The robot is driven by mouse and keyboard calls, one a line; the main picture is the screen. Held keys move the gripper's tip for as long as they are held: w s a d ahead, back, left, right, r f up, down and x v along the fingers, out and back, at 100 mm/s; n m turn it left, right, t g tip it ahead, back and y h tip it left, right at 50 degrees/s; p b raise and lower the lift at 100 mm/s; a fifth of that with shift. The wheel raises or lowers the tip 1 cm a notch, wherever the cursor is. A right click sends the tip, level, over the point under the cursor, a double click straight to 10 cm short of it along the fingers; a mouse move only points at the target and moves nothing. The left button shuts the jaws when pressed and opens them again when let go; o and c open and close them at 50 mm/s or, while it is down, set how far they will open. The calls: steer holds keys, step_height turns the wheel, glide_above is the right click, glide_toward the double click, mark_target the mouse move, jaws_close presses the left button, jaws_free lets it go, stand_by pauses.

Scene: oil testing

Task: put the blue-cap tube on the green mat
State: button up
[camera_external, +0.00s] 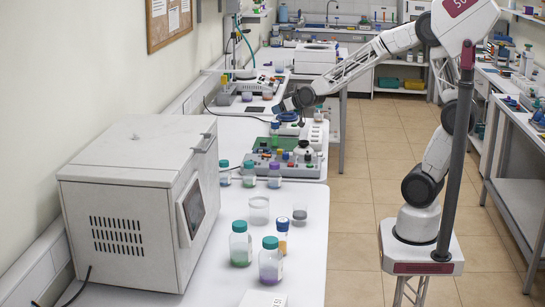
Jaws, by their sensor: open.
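Teal-capped jars (270,262) and (240,246) stand near the front, with a clear beaker (259,210) behind. More small jars (249,174) stand before the green area. A large white box-shaped machine (140,210) fills the left. The bench's right front is clear.

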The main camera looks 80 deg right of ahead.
steer(key=s+a+r+n+g+y, duration=0.1)
steer(key=s+a+n+g+y, duration=0.1)
steer(key=s+a, duration=0.6)
steer(key=s+a+r+n+g+y, duration=0.1)
steer(key=s+a+r+g+y, duration=0.3)
steer(key=a, duration=0.9)
steer(key=s+a+f+n+g, duration=0.1)
steer(key=s+a, duration=0.3)
steer(key=s, duration=0.5)
steer(key=s+a+f+n+g, duration=0.1)
steer(key=s+a, duration=0.4)
steer(key=s, duration=0.5)
steer(key=shift+s+a+f+n+g, duration=0.2)
steer(key=shift+a+f+n+g, duration=0.1)
steer(key=shift+f, duration=0.35)
